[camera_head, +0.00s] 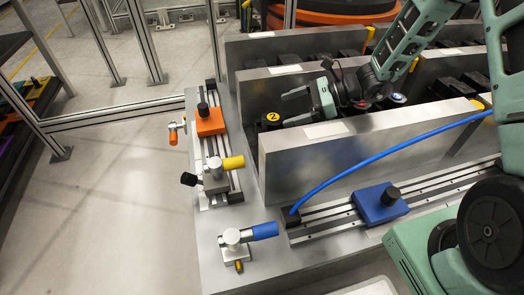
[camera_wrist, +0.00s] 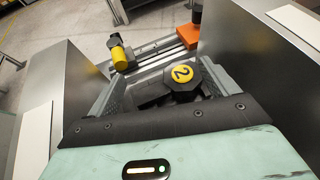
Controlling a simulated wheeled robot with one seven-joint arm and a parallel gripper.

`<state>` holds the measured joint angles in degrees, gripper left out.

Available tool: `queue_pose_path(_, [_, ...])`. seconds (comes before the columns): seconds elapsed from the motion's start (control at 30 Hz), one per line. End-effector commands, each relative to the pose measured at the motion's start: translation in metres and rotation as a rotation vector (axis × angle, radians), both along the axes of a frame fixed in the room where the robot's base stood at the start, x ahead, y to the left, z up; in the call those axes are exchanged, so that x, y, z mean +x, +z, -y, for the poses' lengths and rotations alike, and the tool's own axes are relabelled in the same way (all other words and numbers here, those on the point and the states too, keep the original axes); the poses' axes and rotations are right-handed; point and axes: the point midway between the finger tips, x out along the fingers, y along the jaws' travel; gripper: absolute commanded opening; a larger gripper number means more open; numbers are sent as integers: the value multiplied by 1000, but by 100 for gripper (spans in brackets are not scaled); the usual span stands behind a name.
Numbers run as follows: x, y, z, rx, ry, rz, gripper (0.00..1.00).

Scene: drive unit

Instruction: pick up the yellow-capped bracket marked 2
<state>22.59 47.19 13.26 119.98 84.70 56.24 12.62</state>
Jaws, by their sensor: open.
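The bracket marked 2 (camera_head: 270,118) is a dark part with a round yellow cap, low in the channel between two grey metal walls. In the wrist view its cap (camera_wrist: 182,73) faces the camera and shows the number 2. My gripper (camera_head: 288,107) is open and reaches into this channel just right of the bracket. In the wrist view the bracket appears in the opening between my fingers (camera_wrist: 152,76), closer to the right finger. I see no grip on it. The bracket's lower body is partly hidden.
Tall grey walls (camera_head: 350,145) flank the channel closely. Left of it stands a rail with an orange block (camera_head: 210,122) and a yellow-handled clamp (camera_head: 217,174). A blue-handled clamp (camera_head: 236,242), blue block (camera_head: 380,203) and blue cable (camera_head: 385,154) are in front.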

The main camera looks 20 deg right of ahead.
Motion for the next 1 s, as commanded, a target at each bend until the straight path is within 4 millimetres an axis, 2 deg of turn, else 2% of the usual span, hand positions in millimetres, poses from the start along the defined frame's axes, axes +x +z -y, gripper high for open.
queue_pose_path(0.03, [6, -21, 8, 16, -38, -12, 86])
queue_pose_path(0.1, [11, -32, 15, 29, -77, -24, 86])
queue_pose_path(0.27, [17, -44, 21, 45, -115, -35, 86])
queue_pose_path(0.57, [29, -58, -3, 46, -116, -36, 86])
queue_pose_path(0.8, [42, -74, -31, 46, -114, -34, 86])
queue_pose_path(1.0, [46, -75, -38, 46, -118, -36, 86])
